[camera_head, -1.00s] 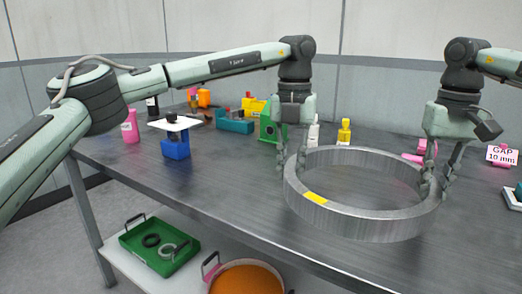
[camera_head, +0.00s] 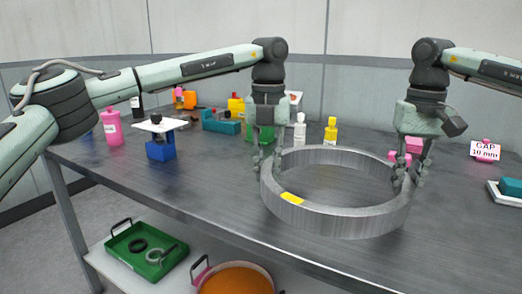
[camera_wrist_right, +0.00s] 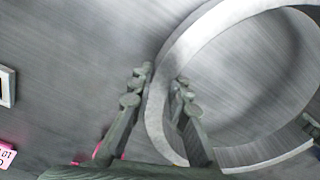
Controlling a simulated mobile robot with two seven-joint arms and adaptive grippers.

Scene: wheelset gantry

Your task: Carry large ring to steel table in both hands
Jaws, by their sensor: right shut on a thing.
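The large ring (camera_head: 335,222) is a thick grey metal band with a yellow patch on its near left side. It lies level over the steel table (camera_head: 205,178); I cannot tell whether it touches the top. My right gripper (camera_head: 410,180) is shut on the ring's right wall, one finger inside and one outside, as the right wrist view also shows at the ring (camera_wrist_right: 158,110). My left gripper (camera_head: 267,162) straddles the left wall and appears shut on it. Its lower fingertips are partly hidden.
White (camera_head: 299,130) and yellow (camera_head: 330,131) bottles stand behind the ring. A blue block (camera_head: 160,150) and pink bottle (camera_head: 112,128) are at left, a gap sign (camera_head: 485,151) at right. A green crate (camera_head: 145,262) is on the lower shelf. The table between ring and blue block is clear.

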